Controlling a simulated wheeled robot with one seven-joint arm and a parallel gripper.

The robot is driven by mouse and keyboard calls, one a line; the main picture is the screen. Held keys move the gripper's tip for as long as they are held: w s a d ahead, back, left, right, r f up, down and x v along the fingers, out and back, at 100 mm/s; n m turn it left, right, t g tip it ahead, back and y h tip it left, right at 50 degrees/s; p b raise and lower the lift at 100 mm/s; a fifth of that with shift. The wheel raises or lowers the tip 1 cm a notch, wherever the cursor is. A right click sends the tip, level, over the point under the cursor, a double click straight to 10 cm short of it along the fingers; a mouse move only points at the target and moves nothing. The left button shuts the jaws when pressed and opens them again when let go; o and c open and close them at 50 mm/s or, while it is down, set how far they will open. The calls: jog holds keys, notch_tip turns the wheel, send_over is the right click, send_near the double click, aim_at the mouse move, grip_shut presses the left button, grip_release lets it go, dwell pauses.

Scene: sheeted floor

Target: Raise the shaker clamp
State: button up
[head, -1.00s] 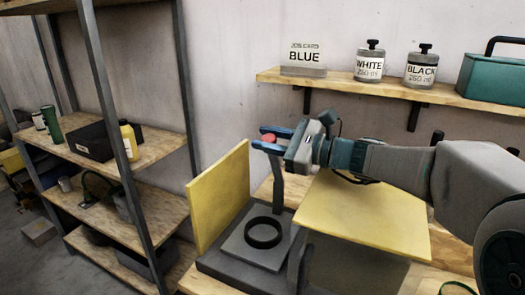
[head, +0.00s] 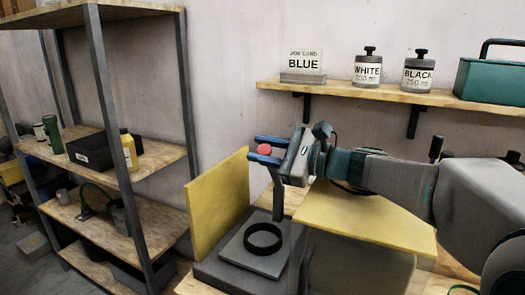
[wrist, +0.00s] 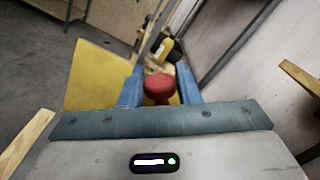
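The shaker (head: 222,272) is a grey base with a flat plate and a black ring (head: 263,238) on it. A red knob (head: 264,149), apparently the top of the clamp's upright grey post (head: 277,197), shows behind the ring. My gripper (head: 264,150) reaches in from the right with its two blue fingers on either side of the knob. In the wrist view the red knob (wrist: 158,86) sits between the fingers (wrist: 160,82), very close to both. Whether they touch it is not clear. The post's lower end is partly hidden.
A yellow panel (head: 217,203) stands left of the shaker, and another yellow panel (head: 368,222) lies under my arm. A wall shelf (head: 385,95) holds a BLUE card (head: 303,65), WHITE and BLACK jars and a green box. A rack (head: 150,163) stands at left.

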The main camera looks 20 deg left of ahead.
jog(key=shift+o, duration=1.2)
jog(key=d, duration=0.4)
jog(key=s+d, duration=0.1)
jog(key=d, duration=0.4)
jog(key=s+d+b, duration=0.1)
jog(key=d, duration=0.3)
jog(key=shift+d, duration=0.35)
jog(key=shift+s, duration=0.15)
